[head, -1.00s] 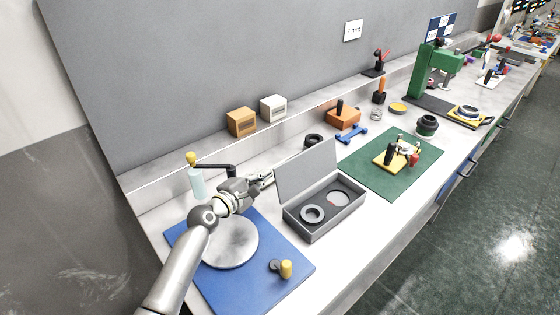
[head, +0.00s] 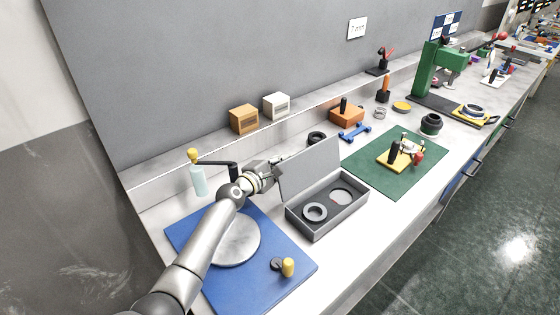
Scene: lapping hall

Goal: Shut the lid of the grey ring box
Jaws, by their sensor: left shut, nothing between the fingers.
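The grey ring box (head: 328,219) stands on the bench in the middle of the head view. Its lid (head: 310,169) is open and stands up along the box's back left side. A grey ring (head: 315,212) lies in the left part of the box, and a round recess or disc shows in the right part. My left gripper (head: 279,163) is shut and empty. It is at the back left of the lid, close to its left edge; I cannot tell whether it touches the lid. The fingertips are partly hidden by the lid. My right gripper is not in view.
A blue mat (head: 274,247) with a round metal plate (head: 236,241) lies left of the box, under my left arm. A green mat (head: 375,183) with a yellow-based clamp lies right. A black ring (head: 317,138) lies behind the lid.

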